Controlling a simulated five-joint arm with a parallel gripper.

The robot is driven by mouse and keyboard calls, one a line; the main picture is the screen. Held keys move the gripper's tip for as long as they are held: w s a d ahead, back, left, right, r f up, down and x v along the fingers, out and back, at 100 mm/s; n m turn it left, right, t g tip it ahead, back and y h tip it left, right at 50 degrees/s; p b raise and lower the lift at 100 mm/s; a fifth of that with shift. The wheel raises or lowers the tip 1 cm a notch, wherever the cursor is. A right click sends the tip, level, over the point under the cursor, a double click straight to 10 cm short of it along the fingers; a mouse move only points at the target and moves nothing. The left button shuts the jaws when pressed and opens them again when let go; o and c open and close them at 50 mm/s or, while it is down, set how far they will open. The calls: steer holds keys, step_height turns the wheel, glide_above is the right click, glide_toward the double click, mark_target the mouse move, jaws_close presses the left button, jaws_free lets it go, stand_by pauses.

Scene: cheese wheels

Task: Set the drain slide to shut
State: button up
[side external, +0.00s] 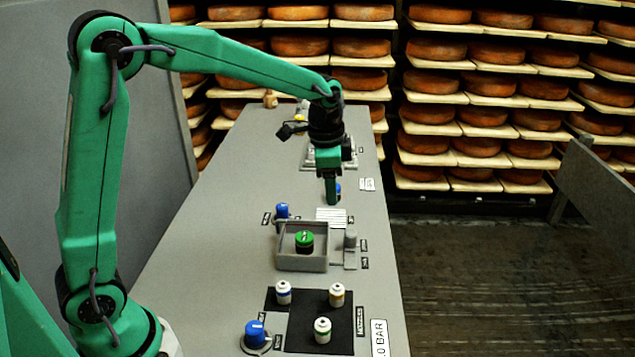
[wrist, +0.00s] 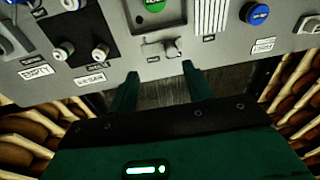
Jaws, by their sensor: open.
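The slide, a small grey upright knob on a short grey plate (side external: 350,240), sits on the right side of the grey open box holding a green button (side external: 305,240). In the side view the knob stands toward the plate's far end. Two small labels beside it are too small to read. In the wrist view the slide knob (wrist: 172,48) lies just beyond my fingertips. My gripper (side external: 332,202) is open and empty, pointing down over the bench farther back than the slide and apart from it. It also shows at the wrist view's centre (wrist: 160,73).
A white ribbed panel (side external: 331,216) and a blue knob (side external: 281,210) lie behind the box. A blue button (wrist: 257,14) is partly hidden by my gripper in the side view. Several white-capped pieces stand on a black panel (side external: 305,335) in front. Cheese shelves (side external: 480,100) stand behind.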

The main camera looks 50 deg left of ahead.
mark_target(351, 232)
steer(key=w+f+m, duration=0.1)
steer(key=w+f, duration=0.1)
steer(key=f, duration=0.1)
steer(key=w+f+m+g, duration=0.1)
steer(key=w+f, duration=0.1)
steer(key=f, duration=0.1)
steer(key=w+d+f, duration=0.1)
steer(key=w+f, duration=0.1)
steer(key=shift+w+f+m, duration=0.1)
steer(key=shift+f+m, duration=0.3)
steer(key=shift+f, duration=0.15)
steer(key=shift+f, duration=3.75)
